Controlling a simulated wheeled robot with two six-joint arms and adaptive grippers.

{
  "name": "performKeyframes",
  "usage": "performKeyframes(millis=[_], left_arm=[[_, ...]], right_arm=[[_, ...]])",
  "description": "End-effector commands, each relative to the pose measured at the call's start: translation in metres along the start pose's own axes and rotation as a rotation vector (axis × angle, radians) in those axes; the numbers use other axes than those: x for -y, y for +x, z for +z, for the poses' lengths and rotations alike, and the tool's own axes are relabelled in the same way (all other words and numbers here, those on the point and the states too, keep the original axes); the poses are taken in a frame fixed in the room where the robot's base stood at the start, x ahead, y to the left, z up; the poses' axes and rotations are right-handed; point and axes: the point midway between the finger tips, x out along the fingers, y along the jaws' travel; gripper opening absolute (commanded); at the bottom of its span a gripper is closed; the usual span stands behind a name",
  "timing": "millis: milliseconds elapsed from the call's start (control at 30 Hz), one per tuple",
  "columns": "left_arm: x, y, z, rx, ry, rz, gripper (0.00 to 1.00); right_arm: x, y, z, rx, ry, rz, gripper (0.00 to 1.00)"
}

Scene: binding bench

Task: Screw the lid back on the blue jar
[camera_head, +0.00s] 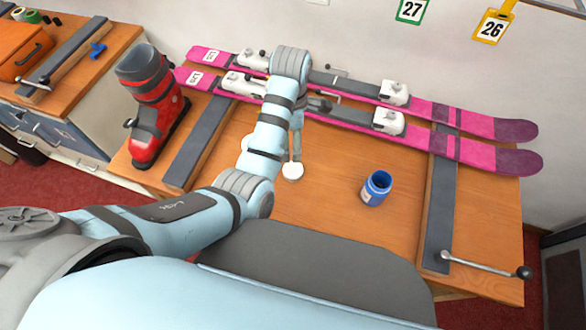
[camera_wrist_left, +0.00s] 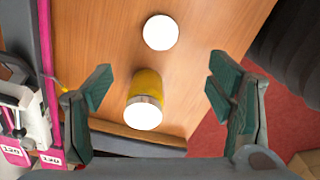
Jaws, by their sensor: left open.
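The blue jar (camera_head: 376,188) stands upright and open-topped on the wooden bench, right of my left gripper (camera_head: 295,150). A round white lid (camera_head: 292,171) lies flat on the bench, left of the jar and close to the gripper; it also shows in the left wrist view (camera_wrist_left: 161,32). In that view my left gripper (camera_wrist_left: 160,90) is open with nothing held. A yellow jar with a white top (camera_wrist_left: 144,105) shows below the lid, between the spread fingers. My arm mostly hides that jar in the head view. The blue jar is outside the wrist view.
Two pink skis (camera_head: 465,150) lie along the back of the bench (camera_head: 330,215). A red boot (camera_head: 152,110) stands at the left. Dark grey bars (camera_head: 437,215) cross both bench ends, the right one with a metal lever (camera_head: 485,264). Bench around the blue jar is clear.

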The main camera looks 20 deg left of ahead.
Motion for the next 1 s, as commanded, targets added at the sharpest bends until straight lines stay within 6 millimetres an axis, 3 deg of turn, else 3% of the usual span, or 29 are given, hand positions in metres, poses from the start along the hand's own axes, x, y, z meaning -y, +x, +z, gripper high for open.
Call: performKeyframes(millis=[167,600,1000], left_arm=[[0.000,0.006,-0.001,0.000,0.001,0.001,0.75],[0.000,0.087,-0.001,0.000,0.002,0.001,0.75],[0.000,0.094,-0.001,0.001,0.002,0.003,0.75]], right_arm=[[0.000,0.002,0.001,0.001,0.000,0.000,0.45],[0.002,0.018,0.003,0.001,0.000,0.000,0.45],[0.002,0.018,0.003,0.001,0.000,0.000,0.45]])
